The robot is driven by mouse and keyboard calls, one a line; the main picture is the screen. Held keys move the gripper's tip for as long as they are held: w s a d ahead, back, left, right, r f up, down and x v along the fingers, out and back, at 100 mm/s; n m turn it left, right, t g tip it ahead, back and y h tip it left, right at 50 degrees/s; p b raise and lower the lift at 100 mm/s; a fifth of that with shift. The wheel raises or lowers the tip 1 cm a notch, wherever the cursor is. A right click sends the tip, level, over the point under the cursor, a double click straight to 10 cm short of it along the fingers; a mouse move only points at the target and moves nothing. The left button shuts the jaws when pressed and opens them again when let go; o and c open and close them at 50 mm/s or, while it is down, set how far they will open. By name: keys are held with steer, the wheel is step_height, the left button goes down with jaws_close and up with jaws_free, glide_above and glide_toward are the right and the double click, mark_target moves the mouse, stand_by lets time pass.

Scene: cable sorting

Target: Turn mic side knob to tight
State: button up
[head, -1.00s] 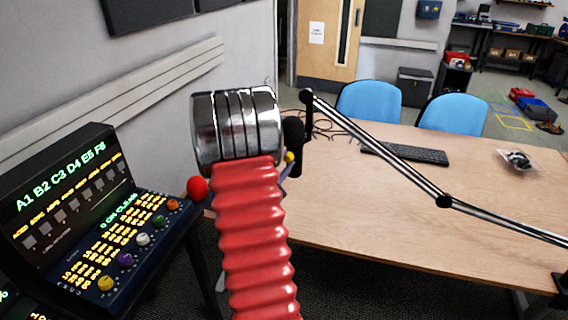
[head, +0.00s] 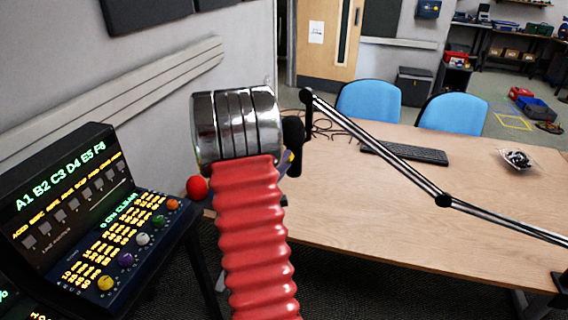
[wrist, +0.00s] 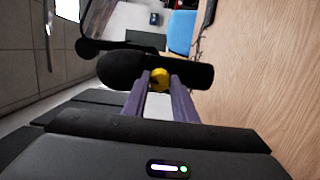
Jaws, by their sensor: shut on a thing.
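The black microphone (wrist: 122,70) lies across the upper middle of the wrist view, with its yellow side knob (wrist: 159,75) facing me. My gripper (wrist: 160,86) has its two purple-grey fingers shut on the knob, one on each side. In the head view the microphone (head: 294,130) hangs at the end of the boom arm (head: 400,166), just right of my red arm. My arm hides much of the gripper there. I cannot read the knob's tightness.
A wooden table (head: 400,235) fills the middle and right, with a keyboard (head: 405,152) and a clear bag (head: 515,159) on it. Two blue chairs (head: 369,101) stand behind. A lit control console (head: 90,220) with a red ball-topped lever (head: 197,187) is at left.

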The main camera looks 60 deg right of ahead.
steer(key=shift+s+f, duration=0.2)
steer(key=o, duration=1)
steer(key=shift+w+r, duration=0.1)
steer(key=shift+o, duration=0.2)
steer(key=shift+a, duration=0.1)
steer(key=a, duration=1.3)
steer(key=shift+a, duration=0.3)
steer(key=shift+w, duration=0.1)
